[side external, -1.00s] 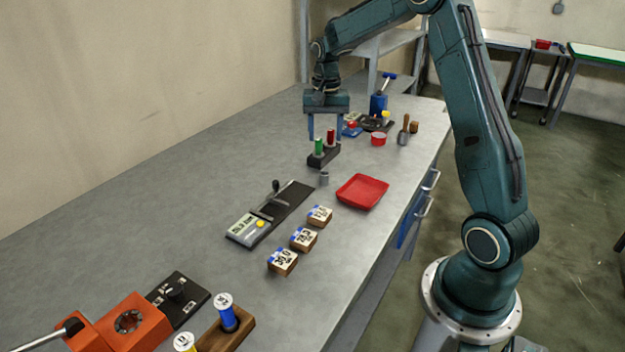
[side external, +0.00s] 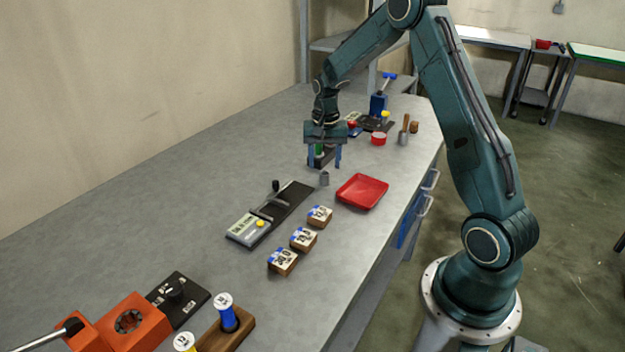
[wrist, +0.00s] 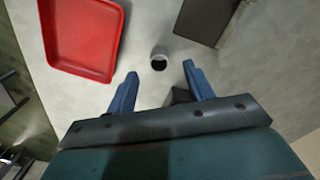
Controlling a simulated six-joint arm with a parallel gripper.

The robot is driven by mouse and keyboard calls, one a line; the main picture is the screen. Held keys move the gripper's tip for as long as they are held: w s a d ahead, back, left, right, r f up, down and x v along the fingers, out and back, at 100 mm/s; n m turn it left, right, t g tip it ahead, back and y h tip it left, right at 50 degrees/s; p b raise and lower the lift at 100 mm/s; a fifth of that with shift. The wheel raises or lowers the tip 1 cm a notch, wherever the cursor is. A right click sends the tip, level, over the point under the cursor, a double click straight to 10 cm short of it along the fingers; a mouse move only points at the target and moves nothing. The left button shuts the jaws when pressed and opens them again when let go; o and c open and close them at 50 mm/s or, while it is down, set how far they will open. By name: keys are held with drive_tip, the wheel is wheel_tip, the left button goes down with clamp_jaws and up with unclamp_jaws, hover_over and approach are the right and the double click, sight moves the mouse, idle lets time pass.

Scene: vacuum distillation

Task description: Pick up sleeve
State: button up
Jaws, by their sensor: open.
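The sleeve (side external: 324,179) is a small grey hollow cylinder standing upright on the grey bench, left of the red tray. In the wrist view the sleeve (wrist: 159,60) shows its dark round opening and lies just beyond the fingertips, roughly centred between them. My gripper (side external: 324,166) is open and empty, with its blue fingers pointing down near the sleeve, which sits slightly in front of them. The gripper also shows in the wrist view (wrist: 160,70), its two blue fingers spread apart. No contact with the sleeve is visible.
A red tray (side external: 362,191) lies right of the sleeve. A black-railed device with a display (side external: 272,212) lies in front to the left. The black block with the green cylinder (side external: 319,152) is partly hidden behind my gripper. Open bench lies to the left.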

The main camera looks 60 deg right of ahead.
sight(325, 173)
drive_tip(key=shift+s+f, duration=0.1)
drive_tip(key=shift+f, duration=2.35)
drive_tip(key=c, duration=1.1)
drive_tip(key=shift+r, duration=0.15)
wheel_tip(325, 173, up, 20)
drive_tip(key=shift+f, duration=0.1)
